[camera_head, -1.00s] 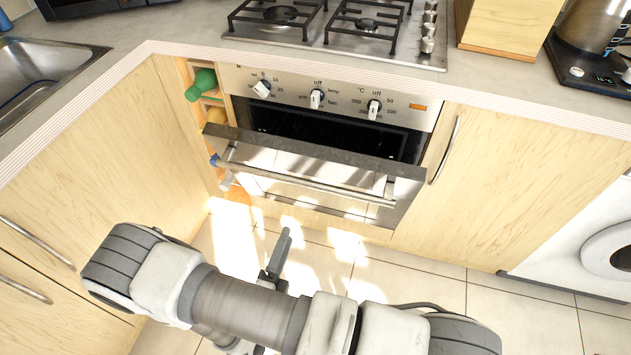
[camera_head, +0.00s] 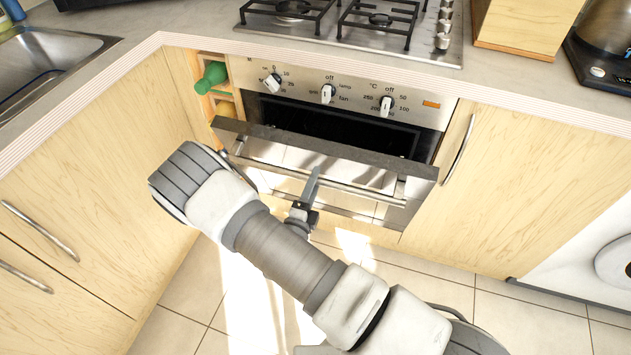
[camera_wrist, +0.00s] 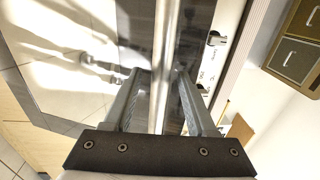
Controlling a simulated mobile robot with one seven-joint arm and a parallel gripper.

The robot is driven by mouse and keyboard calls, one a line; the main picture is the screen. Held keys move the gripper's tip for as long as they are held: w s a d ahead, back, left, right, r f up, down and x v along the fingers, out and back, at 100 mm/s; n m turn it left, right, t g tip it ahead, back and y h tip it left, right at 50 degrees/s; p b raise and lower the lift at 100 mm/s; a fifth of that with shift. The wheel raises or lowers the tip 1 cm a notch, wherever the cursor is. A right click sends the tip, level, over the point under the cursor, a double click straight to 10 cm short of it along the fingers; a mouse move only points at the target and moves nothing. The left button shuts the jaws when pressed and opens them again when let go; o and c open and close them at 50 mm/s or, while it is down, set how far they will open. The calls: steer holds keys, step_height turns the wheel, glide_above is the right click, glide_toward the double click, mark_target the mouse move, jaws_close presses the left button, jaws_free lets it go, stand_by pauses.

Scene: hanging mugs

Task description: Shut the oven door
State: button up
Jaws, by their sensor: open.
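The oven door (camera_head: 378,180) is partly open, tilted out at the top below the control panel, with a dark gap into the oven behind its upper edge. Its metal bar handle (camera_head: 262,167) runs across the front. My gripper (camera_head: 312,185) is at the door's front, near the middle of the handle. In the wrist view, my open gripper (camera_wrist: 158,88) has one finger on each side of the handle bar (camera_wrist: 166,50). I cannot tell whether the fingers touch the bar. My arm hides part of the door's lower left.
The control panel (camera_head: 350,95) with knobs sits above the door, under the gas hob (camera_head: 350,22). Cabinets flank the oven, and the right one (camera_head: 520,190) has a vertical handle. A green bottle (camera_head: 211,76) sticks out from a narrow rack left of the oven. Tiled floor (camera_head: 430,270) is free.

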steer(key=shift+w+d+r, duration=0.1)
steer(key=shift+w+d, duration=0.05)
steer(key=shift+w, duration=0.3)
steer(key=shift+c, duration=0.2)
jaws_close()
stand_by(1.0)
